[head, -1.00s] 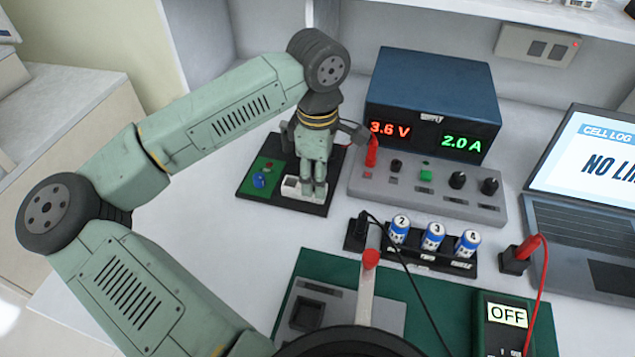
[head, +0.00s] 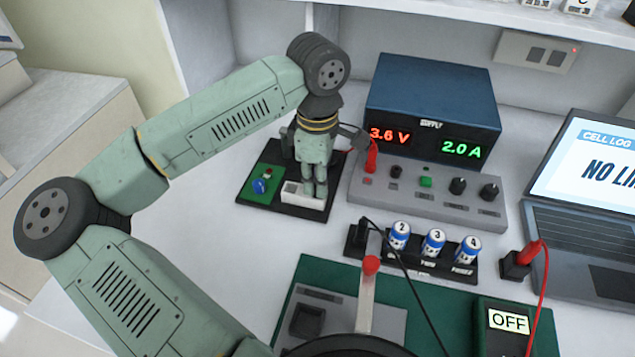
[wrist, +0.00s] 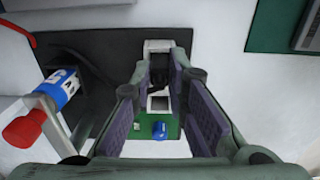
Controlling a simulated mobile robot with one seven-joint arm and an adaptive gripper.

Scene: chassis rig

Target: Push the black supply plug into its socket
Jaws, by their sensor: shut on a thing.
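My gripper (head: 318,192) points down over a white block (head: 292,190) on a black plate (head: 252,208). In the wrist view its purple-padded fingers (wrist: 160,95) stand on both sides of the white block (wrist: 157,47). It is shut on a small dark thing (wrist: 160,76), which appears to be the black plug. The fingers hide most of it, and I cannot tell how deep it sits or whether it touches the block. The supply (head: 430,110) reads 3.6 V and 2.0 A, with a red plug (head: 372,156) at its front left.
A green board with a blue part (head: 260,186) lies left of the white block. In the wrist view, a blue-and-white cylinder (wrist: 60,88) and a red knob (wrist: 22,130) are close on the left. A rack (head: 410,265) with cells and a red-tipped lever (head: 370,264) stand to the front right.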

